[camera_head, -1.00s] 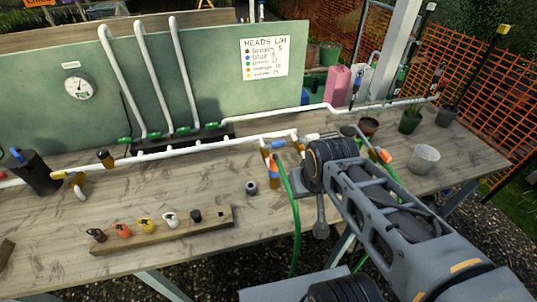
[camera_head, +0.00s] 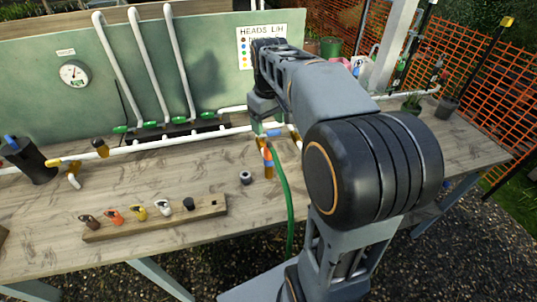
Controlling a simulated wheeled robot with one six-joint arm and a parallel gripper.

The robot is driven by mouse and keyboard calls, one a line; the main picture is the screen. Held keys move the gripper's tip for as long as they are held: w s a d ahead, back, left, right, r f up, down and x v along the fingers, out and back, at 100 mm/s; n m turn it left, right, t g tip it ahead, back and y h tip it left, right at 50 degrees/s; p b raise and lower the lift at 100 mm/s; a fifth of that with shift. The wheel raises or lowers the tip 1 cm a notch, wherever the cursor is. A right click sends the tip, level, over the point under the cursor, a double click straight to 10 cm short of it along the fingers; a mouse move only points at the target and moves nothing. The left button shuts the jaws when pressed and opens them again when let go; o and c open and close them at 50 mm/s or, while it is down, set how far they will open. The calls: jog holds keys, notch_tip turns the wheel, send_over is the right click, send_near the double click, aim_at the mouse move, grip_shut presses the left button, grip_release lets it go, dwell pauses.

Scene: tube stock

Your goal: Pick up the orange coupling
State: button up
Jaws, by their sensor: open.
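An orange piece with a blue band (camera_head: 268,163) stands upright on the bench beside the white pipe, close to the top of the green hose; I take it for the orange coupling. My gripper (camera_head: 268,122) points down just above it, open, and is small and partly lost against the pipe behind. I cannot tell whether the fingers touch anything. A smaller orange head (camera_head: 114,217) sits in the wooden rack at the front, well away from my gripper.
The wooden rack (camera_head: 150,225) also holds brown, yellow, white and black heads. White pipes (camera_head: 180,142) run along the back below a green panel (camera_head: 60,115). A green hose (camera_head: 286,210) hangs over the front edge.

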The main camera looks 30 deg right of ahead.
aim_at(269, 141)
jog(key=w+d+f, duration=0.1)
jog(key=w+d, duration=0.1)
jog(key=shift+w+f+n+g, duration=0.3)
jog(key=shift+f+g, duration=0.05)
jog(key=shift+g, duration=0.05)
notch_tip(269, 141, down, 6)
jog(key=shift+d+f, duration=0.1)
jog(key=shift+f, duration=0.05)
jog(key=shift+w+a+f, duration=0.1)
jog(key=shift+a+f, duration=0.05)
jog(key=shift+f, duration=1.4)
jog(key=shift+w+a+f, duration=0.1)
jog(key=shift+f, duration=1.45)
jog(key=shift+c, duration=0.4)
jog(key=c, duration=1)
jog(key=shift+o, duration=0.2)
jog(key=shift+r, duration=0.15)
jog(key=shift+r, duration=0.65)
jog(key=s+a+r+b, duration=0.1)
jog(key=s+r+b, duration=0.1)
jog(key=s+r, duration=0.9)
jog(key=s, duration=0.3)
jog(key=shift+r, duration=0.25)
